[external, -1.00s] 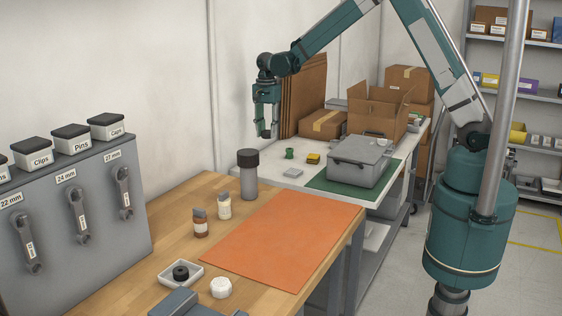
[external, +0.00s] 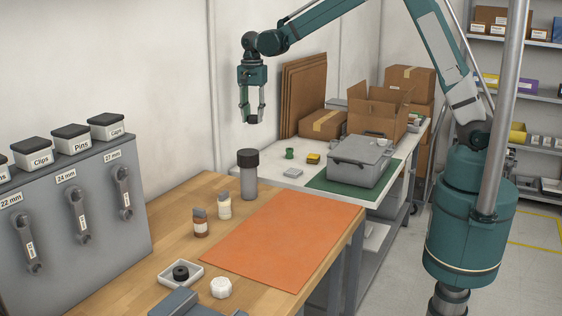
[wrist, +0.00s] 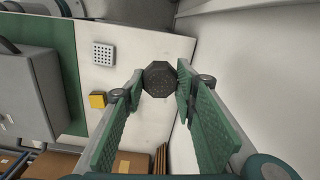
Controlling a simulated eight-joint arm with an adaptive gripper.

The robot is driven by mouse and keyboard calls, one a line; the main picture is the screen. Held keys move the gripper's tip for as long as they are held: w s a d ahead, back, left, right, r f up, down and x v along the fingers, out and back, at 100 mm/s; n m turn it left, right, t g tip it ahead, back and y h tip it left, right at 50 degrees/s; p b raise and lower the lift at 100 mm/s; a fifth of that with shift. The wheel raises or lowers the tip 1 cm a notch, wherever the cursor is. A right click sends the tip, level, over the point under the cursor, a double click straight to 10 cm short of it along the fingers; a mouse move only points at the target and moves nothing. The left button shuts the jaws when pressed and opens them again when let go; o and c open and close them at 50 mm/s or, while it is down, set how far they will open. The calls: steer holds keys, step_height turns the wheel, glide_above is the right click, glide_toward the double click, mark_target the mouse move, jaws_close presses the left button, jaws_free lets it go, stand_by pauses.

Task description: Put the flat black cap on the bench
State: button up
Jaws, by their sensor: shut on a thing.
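My gripper (external: 253,119) hangs in the air, fingers down, above and beyond the wooden bench (external: 190,190). It is shut on a dark, many-sided flat piece, the black cap (wrist: 158,78), which shows between the fingertips (wrist: 158,82) in the wrist view. The orange mat (external: 285,235) lies on the wooden bench. A white-topped bench (external: 270,178) stands behind it.
A tall grey cylinder with a black top (external: 248,180) stands below my gripper. Two small bottles (external: 200,225), a white tray with a black ring (external: 195,281) and a white lid (external: 220,288) stand on the wood. A grey case (external: 355,165) sits on the green mat.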

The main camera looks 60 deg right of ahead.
steer(key=s+a+n+p, duration=0.1)
steer(key=s+a+n, duration=0.3)
steer(key=a, duration=1.1)
steer(key=s+a+n+p, duration=0.15)
steer(key=s+a, duration=0.35)
steer(key=a, duration=1.1)
steer(key=s+a+n, duration=0.3)
steer(key=s+a, duration=0.2)
steer(key=a, duration=1)
steer(key=s+a+n+p, duration=0.2)
steer(key=s+a+n, duration=0.6)
steer(key=s+a, duration=2.5)
steer(key=shift+s+d+f, duration=0.25)
steer(key=shift+d+f, duration=0.1)
steer(key=shift+f, duration=0.5)
steer(key=shift+s+d+f, duration=0.2)
steer(key=shift+d+f, duration=0.1)
steer(key=shift+f, duration=0.5)
steer(key=shift+s+d+f, duration=0.25)
steer(key=shift+d+f, duration=0.1)
steer(key=shift+f, duration=0.5)
steer(key=shift+f, duration=3.15)
steer(key=shift+f, duration=0.1)
